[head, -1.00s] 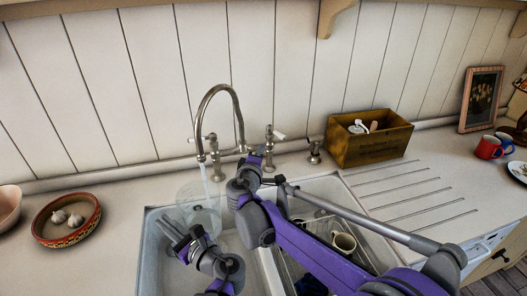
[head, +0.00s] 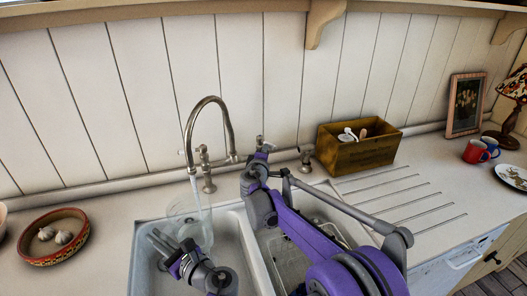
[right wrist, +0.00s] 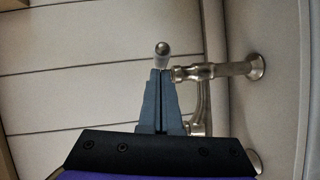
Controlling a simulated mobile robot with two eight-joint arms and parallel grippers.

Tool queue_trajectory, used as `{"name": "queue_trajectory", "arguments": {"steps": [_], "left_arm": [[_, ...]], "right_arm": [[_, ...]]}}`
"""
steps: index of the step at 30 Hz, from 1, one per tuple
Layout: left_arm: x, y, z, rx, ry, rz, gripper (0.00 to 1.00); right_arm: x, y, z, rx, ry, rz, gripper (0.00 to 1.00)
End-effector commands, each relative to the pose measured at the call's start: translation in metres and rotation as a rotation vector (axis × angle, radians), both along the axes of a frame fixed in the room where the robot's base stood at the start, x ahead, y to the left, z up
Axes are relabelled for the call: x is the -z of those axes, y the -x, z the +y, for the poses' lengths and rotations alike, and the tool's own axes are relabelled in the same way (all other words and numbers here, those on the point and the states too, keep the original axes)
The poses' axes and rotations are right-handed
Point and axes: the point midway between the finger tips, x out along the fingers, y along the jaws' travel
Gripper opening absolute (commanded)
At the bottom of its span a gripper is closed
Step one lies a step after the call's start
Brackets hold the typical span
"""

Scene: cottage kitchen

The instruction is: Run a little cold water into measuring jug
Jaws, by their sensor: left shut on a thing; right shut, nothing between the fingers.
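The clear measuring jug (head: 186,218) is upright under the curved tap spout (head: 189,160) in the left basin. A thin stream of water (head: 194,186) runs from the spout into it; the level inside is unclear. My left gripper (head: 164,242) is shut on the jug at its near left side. My right gripper (head: 263,150) is shut and empty by the right tap valve (head: 258,142). In the right wrist view its closed fingertips (right wrist: 160,74) are just short of a round metal lever end (right wrist: 162,48); contact is unclear.
My right arm crosses the right basin (head: 335,228) and hides part of it. A wooden box (head: 358,153) stands behind the grooved drainer. A bowl with garlic (head: 52,238) is at left. Mugs (head: 474,152) and a picture frame (head: 466,104) are at far right.

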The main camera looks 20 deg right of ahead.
Motion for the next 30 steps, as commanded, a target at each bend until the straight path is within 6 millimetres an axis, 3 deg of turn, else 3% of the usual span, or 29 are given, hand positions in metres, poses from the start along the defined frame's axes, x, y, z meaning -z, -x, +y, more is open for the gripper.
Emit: {"name": "queue_trajectory", "arguments": {"steps": [20, 30], "left_arm": [[0.0, 0.0, 0.0, 0.0, 0.0, -0.001, 0.0], [0.0, 0.0, 0.0, 0.0, 0.0, -0.001, 0.0]], "right_arm": [[0.0, 0.0, -0.012, -0.101, 0.0, 0.001, 0.0], [-0.002, -0.002, -0.033, -0.315, 0.004, -0.007, 0.0]]}}
